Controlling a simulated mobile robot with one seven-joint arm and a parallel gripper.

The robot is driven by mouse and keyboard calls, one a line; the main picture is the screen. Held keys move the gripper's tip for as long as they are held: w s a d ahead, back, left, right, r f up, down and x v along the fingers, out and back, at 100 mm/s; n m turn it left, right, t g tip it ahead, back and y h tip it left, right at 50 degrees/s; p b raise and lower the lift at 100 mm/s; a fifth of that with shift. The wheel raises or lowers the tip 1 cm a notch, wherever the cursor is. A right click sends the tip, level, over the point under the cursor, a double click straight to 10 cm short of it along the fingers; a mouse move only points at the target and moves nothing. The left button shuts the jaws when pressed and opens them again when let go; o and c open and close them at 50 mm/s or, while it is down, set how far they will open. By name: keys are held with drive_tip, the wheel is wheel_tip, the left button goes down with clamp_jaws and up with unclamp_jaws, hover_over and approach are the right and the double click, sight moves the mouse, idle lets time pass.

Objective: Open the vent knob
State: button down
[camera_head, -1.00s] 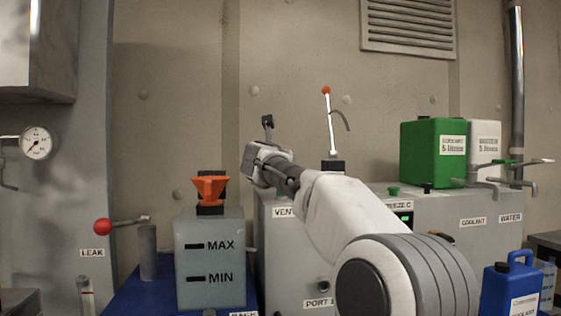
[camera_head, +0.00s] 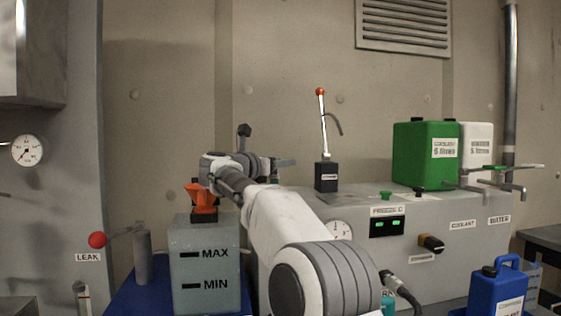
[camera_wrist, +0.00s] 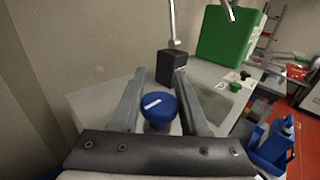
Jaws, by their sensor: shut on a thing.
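The vent knob (camera_wrist: 158,109) is a round blue knob with a white line across its top, in the middle of the wrist view. The two grey fingers of my gripper (camera_wrist: 160,78) lie on either side of it, and my gripper is shut on it. In the head view my gripper (camera_head: 284,163) is above the left part of the grey cabinet (camera_head: 460,251), with its fingers towards the right. The knob and the vent label are hidden behind my arm there.
A black block with a red-tipped lever (camera_head: 326,177) stands near my gripper. A green canister (camera_head: 425,165) and a white one (camera_head: 477,145) stand to the right. An orange funnel (camera_head: 203,203) on the MAX/MIN tank (camera_head: 203,262) is close on the left.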

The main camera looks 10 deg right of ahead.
drive_tip(key=shift+c, duration=2.1)
unclamp_jaws()
drive_tip(key=v, duration=1.7)
drive_tip(key=shift+b, duration=0.3)
drive_tip(key=shift+s+a+r, duration=0.1)
drive_tip(key=shift+s+r, duration=0.05)
drive_tip(key=shift+r, duration=0.05)
